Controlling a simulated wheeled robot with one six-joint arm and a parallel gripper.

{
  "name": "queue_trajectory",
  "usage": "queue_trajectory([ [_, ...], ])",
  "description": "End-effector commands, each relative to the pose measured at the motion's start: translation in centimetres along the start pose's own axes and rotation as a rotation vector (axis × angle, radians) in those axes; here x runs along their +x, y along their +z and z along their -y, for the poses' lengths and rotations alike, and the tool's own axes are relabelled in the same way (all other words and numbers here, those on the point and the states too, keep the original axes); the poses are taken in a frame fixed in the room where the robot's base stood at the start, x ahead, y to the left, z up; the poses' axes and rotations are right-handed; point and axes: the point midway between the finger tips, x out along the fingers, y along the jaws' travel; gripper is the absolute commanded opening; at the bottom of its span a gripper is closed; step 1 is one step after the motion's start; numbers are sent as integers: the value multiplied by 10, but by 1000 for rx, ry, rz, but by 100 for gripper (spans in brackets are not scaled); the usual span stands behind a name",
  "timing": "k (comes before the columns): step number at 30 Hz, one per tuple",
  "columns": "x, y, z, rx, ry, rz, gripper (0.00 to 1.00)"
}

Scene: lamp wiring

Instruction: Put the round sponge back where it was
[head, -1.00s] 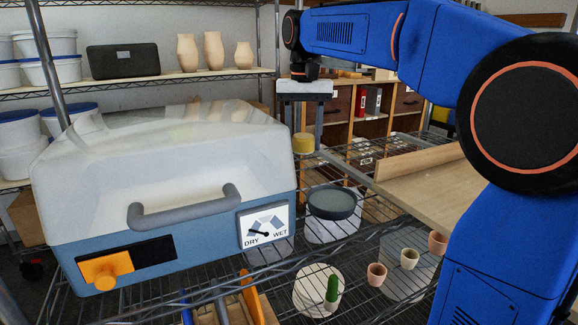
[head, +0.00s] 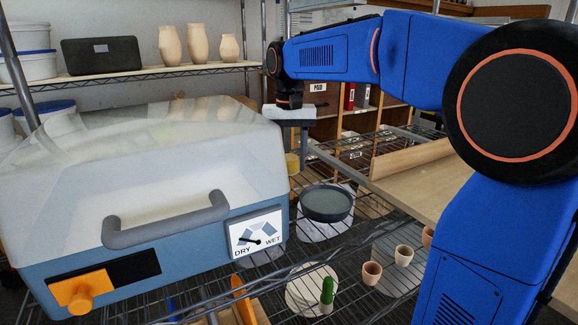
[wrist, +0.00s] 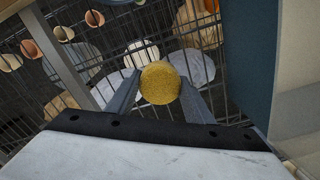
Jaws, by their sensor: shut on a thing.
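The round sponge (head: 292,163) is a short yellow cylinder. My gripper (wrist: 159,88) is shut on it, with one grey finger on each side in the wrist view, where the sponge's round face (wrist: 160,83) shows. The gripper holds it above the wire shelf (wrist: 105,65), clear of the rack below. In the head view, the sponge and fingers are beside the right end of the blue box (head: 150,270) with the clear lid, which partly hides them. A dark grey round dish (head: 327,202) stands to the right of the box. Where the sponge was before cannot be told.
The box has an orange knob (head: 79,296) and a DRY/WET dial (head: 257,234). Small pots (head: 404,255) and a green cactus-like thing (head: 327,291) are at the front. A wooden board (head: 425,185) lies at the right. In the wrist view, the box's side wall (wrist: 247,60) is close.

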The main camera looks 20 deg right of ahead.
Motion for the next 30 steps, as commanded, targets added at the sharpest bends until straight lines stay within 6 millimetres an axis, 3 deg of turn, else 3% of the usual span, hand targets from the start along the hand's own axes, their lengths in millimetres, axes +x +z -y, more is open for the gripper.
queue_trajectory([
  [4,17,0,0,0,0,1,29],
  [15,20,0,0,0,1,1,29],
  [16,20,0,0,0,0,1,54],
  [18,20,0,0,0,0,1,66],
  [30,13,0,0,0,-1,-1,66],
])
